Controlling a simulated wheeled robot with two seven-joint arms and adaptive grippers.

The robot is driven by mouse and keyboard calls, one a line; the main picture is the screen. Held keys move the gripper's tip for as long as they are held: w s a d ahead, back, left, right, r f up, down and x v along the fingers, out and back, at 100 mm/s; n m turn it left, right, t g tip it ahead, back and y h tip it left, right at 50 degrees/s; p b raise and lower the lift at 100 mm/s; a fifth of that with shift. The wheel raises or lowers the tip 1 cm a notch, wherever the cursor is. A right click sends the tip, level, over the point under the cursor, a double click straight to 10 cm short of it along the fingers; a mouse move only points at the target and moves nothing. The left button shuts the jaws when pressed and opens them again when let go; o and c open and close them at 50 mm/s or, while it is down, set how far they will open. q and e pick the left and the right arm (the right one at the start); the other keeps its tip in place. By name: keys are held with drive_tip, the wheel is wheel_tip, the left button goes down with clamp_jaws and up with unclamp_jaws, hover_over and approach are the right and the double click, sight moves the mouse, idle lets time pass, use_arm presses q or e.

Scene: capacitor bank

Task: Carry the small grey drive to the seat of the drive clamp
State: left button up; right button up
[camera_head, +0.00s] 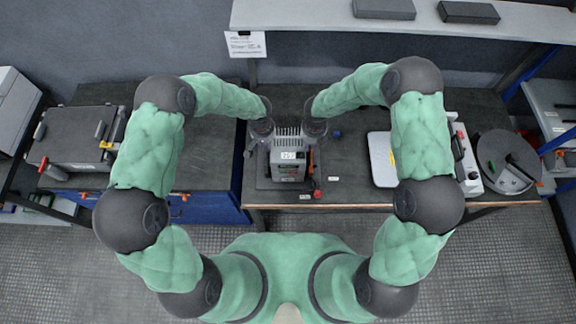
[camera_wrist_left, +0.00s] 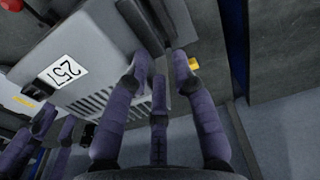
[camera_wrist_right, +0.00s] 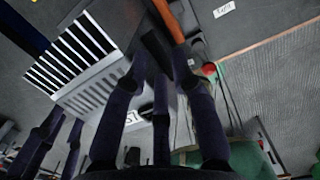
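The small grey drive (camera_head: 289,157) is a pale box with cooling fins and a white number label, in the middle of the head view. My left gripper (camera_head: 262,130) is at its far left end and my right gripper (camera_head: 315,130) at its far right end. In the left wrist view, my left fingers (camera_wrist_left: 160,62) close in around a dark handle-like part beside the drive (camera_wrist_left: 85,60). In the right wrist view, my right fingers (camera_wrist_right: 160,72) do the same by the finned side (camera_wrist_right: 75,62). A dark base with an orange lever (camera_head: 311,160), apparently the drive clamp, lies around and under the drive. Any gap beneath is hidden.
A red knob (camera_head: 317,194) is at the bench's front edge. A white-edged case (camera_head: 382,160) and a round dark plate (camera_head: 508,160) are to the right. A dark case (camera_head: 75,138) is on the left. A shelf (camera_head: 300,14) spans the back.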

use_arm(q)
drive_tip(key=shift+r, duration=0.1)
wheel_tip(320, 180, up, 12)
drive_tip(key=shift+s, duration=0.4)
use_arm(e)
wheel_tip(320, 180, up, 12)
drive_tip(key=shift+s, duration=0.4)
idle(0.6)
